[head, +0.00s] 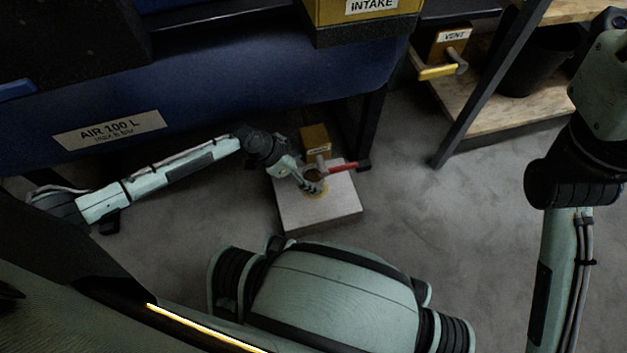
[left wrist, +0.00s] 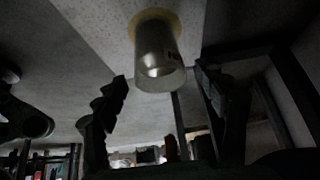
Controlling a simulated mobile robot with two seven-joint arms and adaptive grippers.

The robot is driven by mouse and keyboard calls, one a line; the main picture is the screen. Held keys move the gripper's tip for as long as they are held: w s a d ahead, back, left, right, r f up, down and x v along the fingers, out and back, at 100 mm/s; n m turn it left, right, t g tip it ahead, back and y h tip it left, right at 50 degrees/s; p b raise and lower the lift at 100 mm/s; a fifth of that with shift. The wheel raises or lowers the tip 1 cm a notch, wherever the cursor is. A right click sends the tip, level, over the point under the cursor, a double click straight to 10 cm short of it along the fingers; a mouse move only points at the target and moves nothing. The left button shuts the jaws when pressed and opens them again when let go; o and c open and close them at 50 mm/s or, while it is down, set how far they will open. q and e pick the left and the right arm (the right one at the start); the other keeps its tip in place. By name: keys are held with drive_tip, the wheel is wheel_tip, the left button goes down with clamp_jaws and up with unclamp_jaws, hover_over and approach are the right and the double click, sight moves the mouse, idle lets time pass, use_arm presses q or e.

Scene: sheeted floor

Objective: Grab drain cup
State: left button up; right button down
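The drain cup (left wrist: 158,58) is a greyish, see-through or shiny cylinder. In the left wrist view it stands on a yellow ring on a pale slab (left wrist: 100,35). In the head view the slab (head: 318,212) lies on the floor, with the cup (head: 314,174) on it, partly hidden by my left gripper (head: 312,184). The left wrist view shows my left gripper (left wrist: 163,95) open, its dark fingers on either side of the cup's near end with gaps on both sides. I cannot see either finger touching it. My right gripper is out of view; only its arm shows at the right.
A brass-coloured valve block (head: 315,138) with a red-handled lever (head: 345,166) sits right behind the cup. The blue air tank (head: 230,95) hangs above, with a dark leg (head: 372,115) behind. A vent valve (head: 442,70) and wooden shelf (head: 500,105) stand right. Floor right of the slab is clear.

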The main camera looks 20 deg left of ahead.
use_arm(q)
drive_tip(key=c, duration=1.3)
